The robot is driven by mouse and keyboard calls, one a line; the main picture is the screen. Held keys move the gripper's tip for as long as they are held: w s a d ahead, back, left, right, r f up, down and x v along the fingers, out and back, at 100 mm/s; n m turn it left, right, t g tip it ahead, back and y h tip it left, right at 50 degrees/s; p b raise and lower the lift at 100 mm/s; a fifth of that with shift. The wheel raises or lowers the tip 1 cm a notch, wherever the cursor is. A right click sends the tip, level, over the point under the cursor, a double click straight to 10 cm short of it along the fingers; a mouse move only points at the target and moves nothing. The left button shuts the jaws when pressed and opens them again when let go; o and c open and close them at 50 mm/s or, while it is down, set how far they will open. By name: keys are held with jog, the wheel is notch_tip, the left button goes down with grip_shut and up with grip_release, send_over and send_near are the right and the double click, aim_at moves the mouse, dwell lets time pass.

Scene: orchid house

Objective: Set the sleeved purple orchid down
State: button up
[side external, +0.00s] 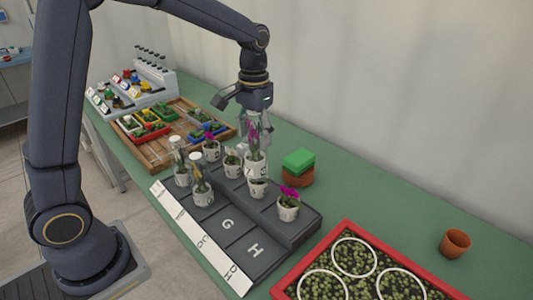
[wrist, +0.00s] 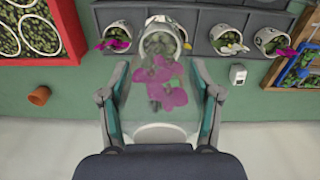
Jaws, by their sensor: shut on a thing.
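The sleeved purple orchid (side external: 256,158) is a white pot with purple blooms in a clear sleeve. It shows from above in the wrist view (wrist: 165,85). My gripper (side external: 254,128) is shut on its sleeve, with one finger on each side in the wrist view (wrist: 160,100). The pot is at the back edge of the dark lettered tray (side external: 226,226), among other potted orchids. I cannot tell whether its base touches anything. The sleeve and fingers partly hide the plant.
Sleeved pots (side external: 201,192) and an unsleeved purple orchid (side external: 288,207) stand on the tray. A green block (side external: 299,158) sits on a terracotta pot at the right. A red-rimmed bed (side external: 345,224), an empty terracotta pot (side external: 455,243) and a wooden tray (side external: 155,157) lie around.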

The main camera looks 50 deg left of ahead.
jog(key=w+d+r+n, duration=0.1)
jog(key=w+r, duration=0.1)
jog(key=w, duration=0.5)
jog(key=w+d+r, duration=0.1)
jog(key=w+d, duration=0.1)
jog(key=w, duration=0.4)
jog(key=shift+w+f, duration=0.2)
jog(key=shift+f, duration=4.75)
jog(key=shift+w+f, duration=0.2)
jog(key=shift+f, duration=4.75)
jog(key=shift+f, duration=0.15)
jog(key=o, duration=1.7)
jog(key=shift+c, duration=0.2)
